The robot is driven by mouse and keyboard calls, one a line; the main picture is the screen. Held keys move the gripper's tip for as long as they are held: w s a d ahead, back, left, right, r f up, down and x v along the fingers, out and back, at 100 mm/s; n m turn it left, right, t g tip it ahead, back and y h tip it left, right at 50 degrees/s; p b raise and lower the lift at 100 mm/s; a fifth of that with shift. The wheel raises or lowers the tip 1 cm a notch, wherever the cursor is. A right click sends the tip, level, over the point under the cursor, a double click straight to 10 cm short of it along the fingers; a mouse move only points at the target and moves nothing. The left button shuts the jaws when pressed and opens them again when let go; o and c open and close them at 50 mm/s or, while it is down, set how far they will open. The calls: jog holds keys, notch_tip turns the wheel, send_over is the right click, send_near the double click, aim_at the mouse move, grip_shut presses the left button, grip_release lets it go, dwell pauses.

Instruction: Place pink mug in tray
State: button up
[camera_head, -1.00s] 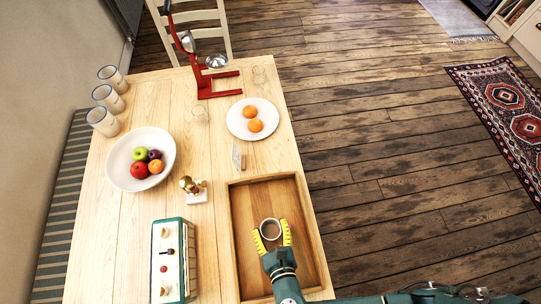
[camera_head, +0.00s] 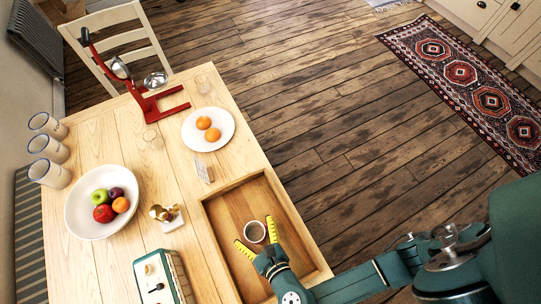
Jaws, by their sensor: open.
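The mug (camera_head: 255,231) shows a pale rim and a dark inside; its pink colour is hard to make out. It appears upright inside the wooden tray (camera_head: 225,232), towards the middle of its floor. My gripper (camera_head: 253,230), with yellow finger pads, is open at the near side of the mug. Its fingers are spread to the left and right, with gaps visible between them and the mug. The mug's lower side is partly hidden.
A fruit bowl (camera_head: 82,222), several white cups (camera_head: 48,148), a plate with two oranges (camera_head: 190,142), a red stand (camera_head: 150,107), a brass item (camera_head: 160,213) and a green-sided box (camera_head: 146,264) share the table. The tray has raised walls.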

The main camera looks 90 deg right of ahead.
jog(key=p+v, duration=0.4)
jog(key=v, duration=0.8)
jog(key=shift+w+a, duration=0.1)
